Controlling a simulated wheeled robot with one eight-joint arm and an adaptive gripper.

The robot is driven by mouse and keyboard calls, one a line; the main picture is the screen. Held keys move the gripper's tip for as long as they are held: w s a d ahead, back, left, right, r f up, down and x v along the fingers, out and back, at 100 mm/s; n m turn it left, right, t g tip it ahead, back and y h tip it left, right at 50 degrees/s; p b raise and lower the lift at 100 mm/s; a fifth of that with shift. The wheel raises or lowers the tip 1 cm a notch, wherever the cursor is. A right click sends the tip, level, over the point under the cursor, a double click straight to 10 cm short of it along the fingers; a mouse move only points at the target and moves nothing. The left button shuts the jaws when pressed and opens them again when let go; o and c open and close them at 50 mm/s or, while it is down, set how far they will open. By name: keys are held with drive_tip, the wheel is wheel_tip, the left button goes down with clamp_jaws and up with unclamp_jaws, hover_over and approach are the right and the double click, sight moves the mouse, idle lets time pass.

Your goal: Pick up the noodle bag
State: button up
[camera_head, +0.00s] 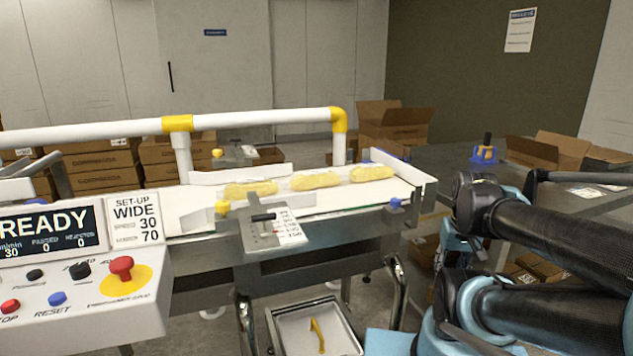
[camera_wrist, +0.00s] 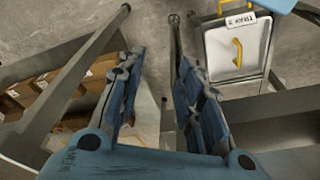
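Three yellow noodle bags lie in a row on the white belt (camera_head: 340,200) in the head view: a left bag (camera_head: 250,189), a middle bag (camera_head: 315,181) and a right bag (camera_head: 372,173). I cannot tell which one the task means. In the wrist view my gripper (camera_wrist: 160,62) is open, with its two blue fingers apart and nothing between them. It points down over the floor and machine frame, away from the bags. No bag shows in the wrist view. In the head view my arm is at the right, and its gripper is not clearly seen.
A white rail with yellow joints (camera_head: 255,119) runs behind the belt. A control panel (camera_head: 85,290) is at the left front. A bin (camera_head: 315,332) with a yellow strip stands below the belt. A dark table (camera_head: 450,160) with open cartons is at the right.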

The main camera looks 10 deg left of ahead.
drive_tip(key=shift+o, duration=0.3)
drive_tip(key=shift+d, duration=0.1)
drive_tip(key=o, duration=0.5)
drive_tip(key=shift+s+r, duration=0.2)
drive_tip(key=o, duration=0.3)
drive_tip(key=w+a+r+n, duration=0.1)
drive_tip(key=r, duration=0.1)
drive_tip(key=w+a+r+n, duration=0.1)
drive_tip(key=r, duration=0.1)
drive_tip(key=w+a+r+n, duration=0.1)
drive_tip(key=w+r, duration=0.1)
drive_tip(key=shift+r+n+y, duration=0.3)
drive_tip(key=shift+y, duration=0.1)
wheel_tip(320, 180, up, 22)
drive_tip(key=n+g+y, duration=0.3)
drive_tip(key=n+g, duration=0.2)
drive_tip(key=n, duration=1.6)
hover_over(319, 172)
drive_tip(key=w+d, duration=0.3)
drive_tip(key=d, duration=0.3)
drive_tip(key=shift+m, duration=0.3)
drive_tip(key=x, duration=1.2)
drive_tip(key=shift+a, duration=0.15)
drive_tip(key=a+f, duration=0.2)
drive_tip(key=f, duration=0.1)
drive_tip(key=shift+s+f, duration=0.15)
drive_tip(key=shift+s+a+f, duration=0.15)
drive_tip(key=shift+a+f, duration=0.05)
drive_tip(key=shift+f, duration=0.35)
